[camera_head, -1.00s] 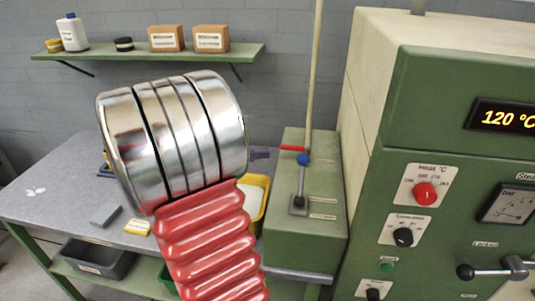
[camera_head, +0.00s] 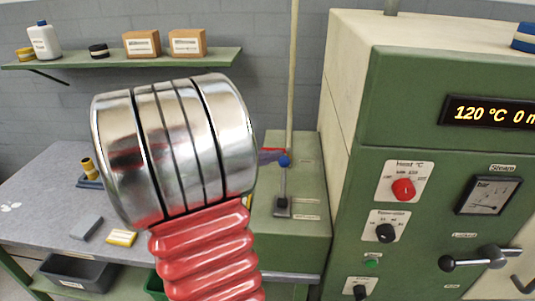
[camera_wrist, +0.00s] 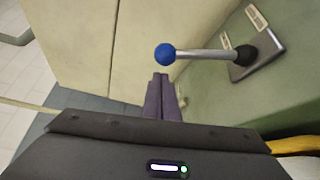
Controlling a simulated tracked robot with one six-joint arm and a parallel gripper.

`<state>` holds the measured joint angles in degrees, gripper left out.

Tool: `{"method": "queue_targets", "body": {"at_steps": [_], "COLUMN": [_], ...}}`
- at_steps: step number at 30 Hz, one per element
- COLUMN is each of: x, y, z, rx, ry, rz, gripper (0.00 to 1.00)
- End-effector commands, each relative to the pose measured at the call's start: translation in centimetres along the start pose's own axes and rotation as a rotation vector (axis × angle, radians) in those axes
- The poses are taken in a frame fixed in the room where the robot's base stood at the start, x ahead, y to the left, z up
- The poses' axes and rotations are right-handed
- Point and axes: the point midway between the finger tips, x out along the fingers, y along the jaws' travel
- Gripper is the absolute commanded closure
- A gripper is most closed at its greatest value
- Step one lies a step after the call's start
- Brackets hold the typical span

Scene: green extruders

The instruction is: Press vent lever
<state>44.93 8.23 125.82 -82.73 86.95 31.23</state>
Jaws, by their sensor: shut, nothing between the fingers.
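The vent lever is a grey rod (camera_head: 283,183) with a blue ball knob (camera_head: 284,161), standing up from a dark base plate on the green box (camera_head: 305,232). In the wrist view the blue knob (camera_wrist: 165,54) is just beyond my fingertips, with the rod (camera_wrist: 208,54) running right to its base plate. My gripper (camera_wrist: 160,76) has purple fingers, shut and empty, pointing towards the knob with a small gap seen in the picture. I cannot tell the true distance. In the head view only a bit of purple finger (camera_head: 268,156) shows beside the knob; my arm hides the rest.
A grey table (camera_head: 45,190) is at left, below a shelf (camera_head: 120,58) with boxes and a bottle.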

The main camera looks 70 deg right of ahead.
Motion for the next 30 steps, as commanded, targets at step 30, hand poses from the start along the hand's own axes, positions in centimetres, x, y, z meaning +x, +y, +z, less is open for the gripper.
{"method": "queue_targets", "body": {"at_steps": [30], "x": [-1.1], "y": [0.1], "z": [1.5], "rx": [0.039], "ry": [0.009], "rz": [0.025], "gripper": [1.00]}}
